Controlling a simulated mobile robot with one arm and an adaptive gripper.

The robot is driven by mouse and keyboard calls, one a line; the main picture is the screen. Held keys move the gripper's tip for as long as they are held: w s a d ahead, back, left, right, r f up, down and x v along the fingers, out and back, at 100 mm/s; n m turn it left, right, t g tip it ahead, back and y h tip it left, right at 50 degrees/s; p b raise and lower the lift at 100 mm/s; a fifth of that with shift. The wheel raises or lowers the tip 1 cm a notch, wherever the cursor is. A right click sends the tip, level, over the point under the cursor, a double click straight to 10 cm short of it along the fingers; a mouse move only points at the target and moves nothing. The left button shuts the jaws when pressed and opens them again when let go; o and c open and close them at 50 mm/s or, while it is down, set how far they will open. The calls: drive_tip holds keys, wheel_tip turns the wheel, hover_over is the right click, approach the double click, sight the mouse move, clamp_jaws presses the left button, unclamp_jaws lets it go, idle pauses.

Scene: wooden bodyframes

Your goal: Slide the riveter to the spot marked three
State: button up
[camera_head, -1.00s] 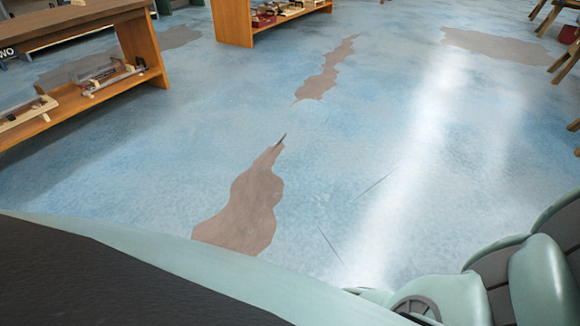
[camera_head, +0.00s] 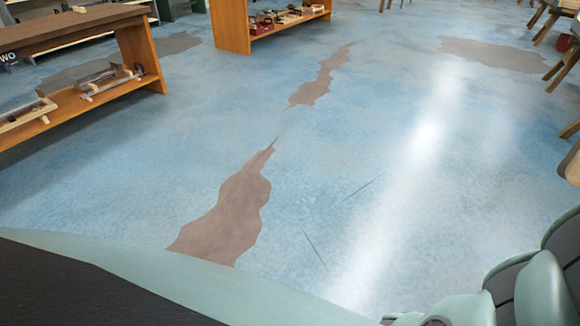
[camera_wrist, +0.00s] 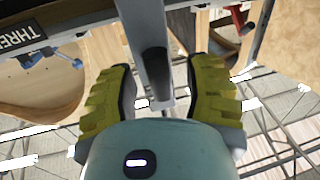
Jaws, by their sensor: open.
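In the wrist view my gripper (camera_wrist: 163,82) has two yellow ridged fingers standing apart. A grey metal bar with a dark block (camera_wrist: 155,72) at its end runs down from the top edge between the fingers. I cannot tell whether it touches them or whether it is part of the riveter. A dark label reading THRE, cut off by the frame edge (camera_wrist: 20,38), shows at the upper left, on a rail. A blue part (camera_wrist: 62,60) lies below it at the left, and a red-handled part (camera_wrist: 237,22) shows at the upper right. I cannot identify the riveter for certain in either view.
In the head view a wooden bench (camera_head: 148,55) with tools on its shelf stands at the left, with a label ending WO. Another wooden shelf (camera_head: 232,28) stands behind. Wooden stools (camera_head: 560,60) stand at the right. The blue floor between (camera_head: 340,150) is clear.

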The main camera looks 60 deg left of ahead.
drive_tip(key=shift+w+d, duration=0.1)
drive_tip(key=shift+d, duration=0.05)
drive_tip(key=shift+f, duration=0.1)
drive_tip(key=shift+a, duration=0.2)
clamp_jaws()
idle(0.3)
